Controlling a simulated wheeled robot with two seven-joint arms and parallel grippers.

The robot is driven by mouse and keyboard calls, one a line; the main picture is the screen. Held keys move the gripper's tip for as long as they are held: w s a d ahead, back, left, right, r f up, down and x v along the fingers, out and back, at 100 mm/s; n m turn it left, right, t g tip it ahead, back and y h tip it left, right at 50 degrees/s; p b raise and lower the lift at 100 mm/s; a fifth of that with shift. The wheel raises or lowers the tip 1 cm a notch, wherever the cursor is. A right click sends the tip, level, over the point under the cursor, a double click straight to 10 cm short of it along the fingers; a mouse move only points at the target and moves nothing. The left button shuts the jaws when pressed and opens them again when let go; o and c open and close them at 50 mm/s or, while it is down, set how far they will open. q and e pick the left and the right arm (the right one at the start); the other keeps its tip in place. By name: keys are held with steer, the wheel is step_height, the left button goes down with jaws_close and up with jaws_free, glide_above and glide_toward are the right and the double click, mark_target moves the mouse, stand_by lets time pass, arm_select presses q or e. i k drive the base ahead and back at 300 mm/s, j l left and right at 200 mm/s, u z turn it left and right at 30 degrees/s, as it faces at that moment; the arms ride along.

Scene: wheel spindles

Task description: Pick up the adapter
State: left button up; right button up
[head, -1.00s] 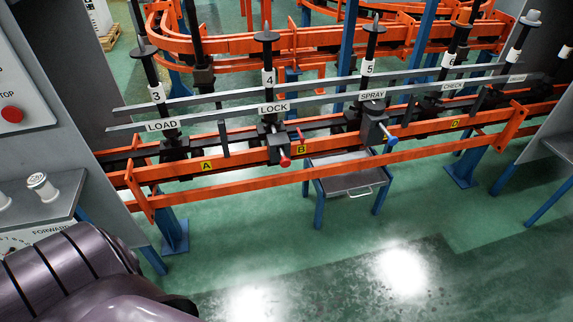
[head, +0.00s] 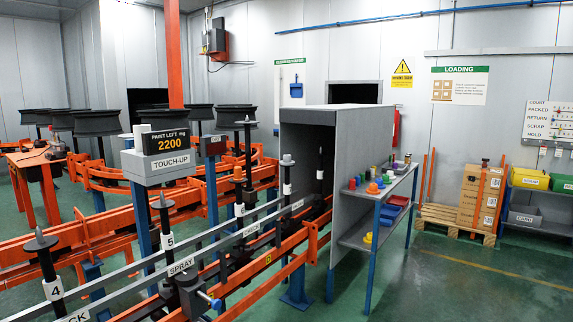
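I cannot tell for sure which thing is the adapter. In the head view, an orange cone-shaped piece (head: 373,188) sits among small items on the top of the side shelf. A yellow piece (head: 367,237) lies on the lower shelf. Neither of my grippers is in view.
The orange conveyor rail (head: 290,243) with numbered spindles runs from lower left to the grey booth (head: 306,150). The side shelf (head: 395,188) stands against the booth. A pallet with boxes (head: 475,198) is at right. Green floor is clear at lower right.

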mark_target(286, 161)
steer(key=i+l+u, duration=0.3)
steer(key=i+l, duration=0.7)
